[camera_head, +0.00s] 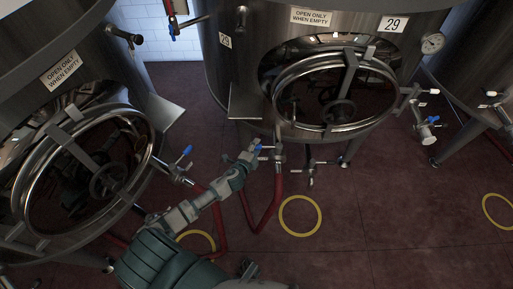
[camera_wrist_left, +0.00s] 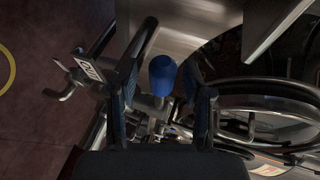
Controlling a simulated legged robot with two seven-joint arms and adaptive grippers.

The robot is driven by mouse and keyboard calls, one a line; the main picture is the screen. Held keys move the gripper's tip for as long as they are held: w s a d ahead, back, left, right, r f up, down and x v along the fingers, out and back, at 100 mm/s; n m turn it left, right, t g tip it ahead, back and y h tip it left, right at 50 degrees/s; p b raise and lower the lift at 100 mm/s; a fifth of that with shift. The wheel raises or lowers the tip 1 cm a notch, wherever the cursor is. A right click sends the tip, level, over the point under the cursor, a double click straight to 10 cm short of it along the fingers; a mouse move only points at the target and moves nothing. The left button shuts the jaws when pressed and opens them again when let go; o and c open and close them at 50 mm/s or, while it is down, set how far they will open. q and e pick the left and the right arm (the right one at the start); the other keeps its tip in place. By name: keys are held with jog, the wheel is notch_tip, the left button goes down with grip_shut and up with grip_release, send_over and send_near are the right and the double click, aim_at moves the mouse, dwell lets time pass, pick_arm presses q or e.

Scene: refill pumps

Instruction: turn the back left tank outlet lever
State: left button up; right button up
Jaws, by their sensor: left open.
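My left gripper (camera_head: 254,150) reaches up from the bottom left in the head view, to the outlet under the steel tank marked 29. It is open around a blue-tipped outlet lever (camera_head: 258,147). In the left wrist view the blue lever knob (camera_wrist_left: 162,75) stands between the two open fingers (camera_wrist_left: 162,105), with dark gaps on both sides. I see no clear contact with either finger. The lever's lower part is hard to make out behind the fingers. My right gripper does not show clearly in either view.
The tank marked 29 (camera_head: 240,65) has a round open hatch (camera_head: 335,95). Another tank with a hatch (camera_head: 85,170) stands at the left, its blue valve lever (camera_head: 184,155) near my left arm. Red hoses (camera_head: 265,215) run on the floor. Floor by the yellow ring (camera_head: 300,198) is clear.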

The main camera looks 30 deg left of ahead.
pick_arm(q)
jog(key=shift+w, duration=0.25)
jog(key=shift+a, duration=0.1)
grip_shut()
jog(key=shift+f, duration=0.1)
jog(key=shift+s+f, duration=0.1)
